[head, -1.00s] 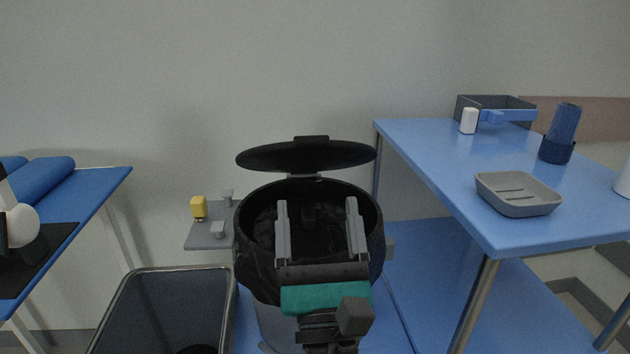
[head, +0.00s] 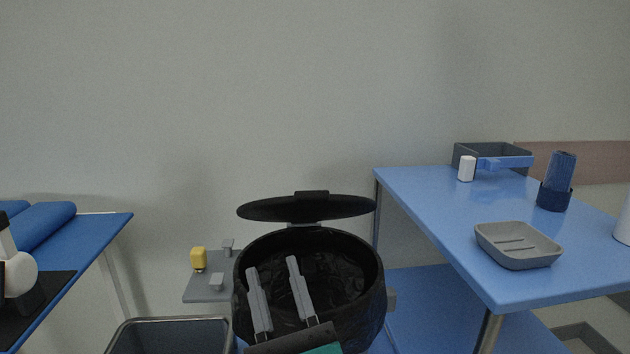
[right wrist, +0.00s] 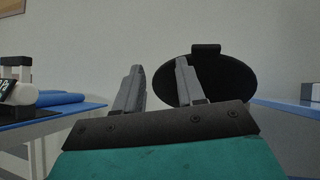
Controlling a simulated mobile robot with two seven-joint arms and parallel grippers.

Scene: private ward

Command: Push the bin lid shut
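The bin (head: 372,285) is a round dark container with a black liner inside, standing between the two blue tables. Its black lid (head: 305,208) is open, tilted up behind the rim; in the right wrist view the lid (right wrist: 225,80) stands beyond and right of the fingers. My right gripper (head: 272,264) shows in front of the bin opening, its two grey fingers apart and empty. In the right wrist view the gripper (right wrist: 157,70) has clear space between its fingers, and I see no contact with the lid. My left gripper is not in view.
A blue table (head: 420,195) at right holds a grey soap dish (head: 517,245), a dark blue cup and a tray. A grey open container (head: 170,322) stands left of the bin. A small grey shelf (head: 205,290) holds a yellow item (head: 198,259).

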